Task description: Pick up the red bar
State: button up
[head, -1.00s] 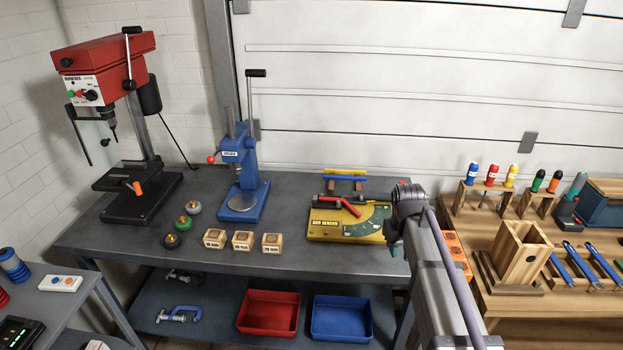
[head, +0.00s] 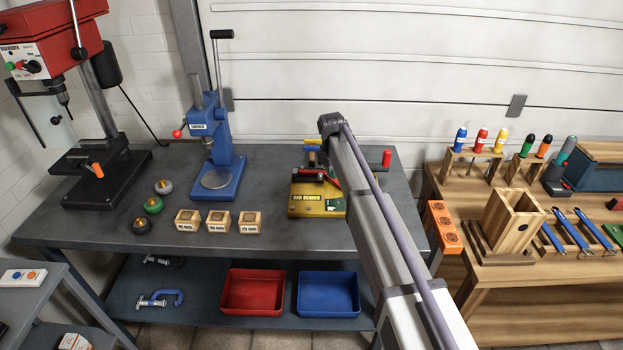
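In the head view, a red bar-like piece (head: 312,172) lies on the yellow bar bender (head: 306,205) on the grey workbench. I cannot tell whether it is a loose bar or the bender's handle. A short red upright piece (head: 387,158) shows just right of my arm, near the back of the bench. My arm reaches from the lower right up to the bender and covers its right part. My gripper is hidden behind the arm, so its fingers and anything between them do not show.
A yellow bar (head: 312,142) sits behind the bender. A blue press (head: 214,165), wooden blocks (head: 219,221) and a drill press (head: 90,170) stand to the left. Red (head: 252,292) and blue (head: 329,294) trays lie below. A wooden tool bench (head: 480,268) is at right.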

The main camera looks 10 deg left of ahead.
jog(key=f+b, duration=0.4)
jog(key=f, duration=0.1)
jog(key=shift+w+d+f+b, duration=0.15)
jog(key=shift+w+d+b, duration=0.05)
jog(key=shift+w+b, duration=0.2)
jog(key=shift+r, duration=0.25)
grip_shut()
